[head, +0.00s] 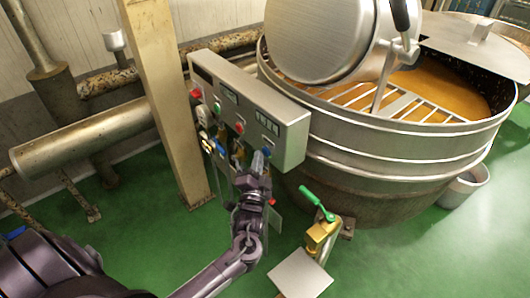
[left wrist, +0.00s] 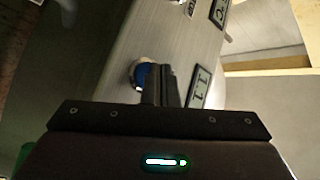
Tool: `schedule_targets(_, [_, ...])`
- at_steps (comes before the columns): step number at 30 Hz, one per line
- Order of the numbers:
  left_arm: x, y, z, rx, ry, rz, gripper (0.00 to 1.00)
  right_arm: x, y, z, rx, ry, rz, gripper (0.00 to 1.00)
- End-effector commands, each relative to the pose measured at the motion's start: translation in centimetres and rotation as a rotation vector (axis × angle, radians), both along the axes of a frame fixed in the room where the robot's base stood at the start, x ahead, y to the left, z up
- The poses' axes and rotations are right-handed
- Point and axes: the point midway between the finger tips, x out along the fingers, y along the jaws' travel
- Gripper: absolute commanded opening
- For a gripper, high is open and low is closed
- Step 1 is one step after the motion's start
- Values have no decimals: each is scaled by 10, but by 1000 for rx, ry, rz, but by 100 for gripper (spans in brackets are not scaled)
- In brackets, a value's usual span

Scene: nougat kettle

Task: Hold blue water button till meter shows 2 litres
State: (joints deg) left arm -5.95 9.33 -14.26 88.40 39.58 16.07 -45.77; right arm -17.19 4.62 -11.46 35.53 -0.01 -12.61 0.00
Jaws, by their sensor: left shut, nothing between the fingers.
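The grey control panel (head: 285,118) stands beside the kettle with buttons and small displays along its face. The blue water button (left wrist: 141,76) shows in the left wrist view, its right side covered by my finger. My left gripper (head: 257,163) is at the panel's lower right end, shut and empty, with its fingertips (left wrist: 162,78) at the blue button. I cannot tell whether they press it. The meter display (left wrist: 199,88) right of the fingers shows what look like two ones, seen tilted. My right gripper is not in view.
The big steel kettle (head: 340,158) with brown contents and a raised lid (head: 318,40) stands right of the panel. A beige post (head: 160,90) stands to its left. A brass valve with a green handle (head: 317,203) is below. Green floor (head: 420,240) is open at front right.

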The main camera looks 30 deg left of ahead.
Motion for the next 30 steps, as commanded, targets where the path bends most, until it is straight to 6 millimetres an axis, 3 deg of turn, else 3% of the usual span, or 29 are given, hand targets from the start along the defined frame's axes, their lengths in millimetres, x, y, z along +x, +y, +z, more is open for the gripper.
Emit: schedule_targets(30, [9,-4,0,-1,0,0,0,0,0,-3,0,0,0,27])
